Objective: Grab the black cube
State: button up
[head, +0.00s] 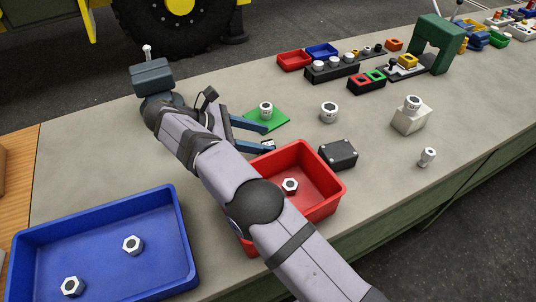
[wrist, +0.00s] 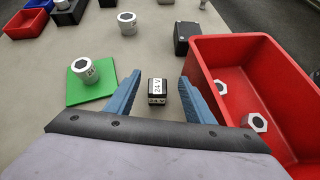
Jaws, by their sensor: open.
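The black cube (wrist: 157,93) has white labels reading "24 V" and sits on the grey table. In the wrist view it lies between the two blue fingers of my gripper (wrist: 159,76), with a gap on each side. My gripper is open and empty. In the head view the gripper (head: 268,139) reaches over the table between the green plate and the red bin. There the cube (head: 268,143) shows only in a small part beside the nearer finger.
The red bin (wrist: 212,47) stands close to the right finger, with white nuts inside. A green plate (wrist: 75,90) bearing a white cylinder (wrist: 88,68) lies left. A black box (wrist: 189,37) stands beyond the bin. A blue tray (head: 172,205) holds two nuts.

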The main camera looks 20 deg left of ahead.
aim_at(269, 143)
jog(key=shift+s+a+f+n+t+h+b, duration=0.2)
jog(key=shift+f+n+t+h, duration=0.2)
jog(key=shift+f, duration=0.35)
jog(key=shift+s+a+f+n+t+h+b, duration=0.1)
jog(key=shift+a+f+n+t+h+b, duration=0.2)
jog(key=shift+f, duration=0.45)
jog(key=shift+w+d, duration=0.1)
jog(key=shift+d, duration=0.05)
jog(key=shift+x, duration=1)
jog(key=shift+w+p, duration=0.1)
jog(key=shift+p, duration=0.2)
jog(key=shift+w+d+f, duration=0.2)
jog(key=shift+w+d, duration=0.2)
jog(key=shift+d, duration=0.1)
jog(key=shift+p+x, duration=0.6)
jog(key=shift+x, duration=1.25)
jog(key=shift+f, duration=0.1)
jog(key=c, duration=1.1)
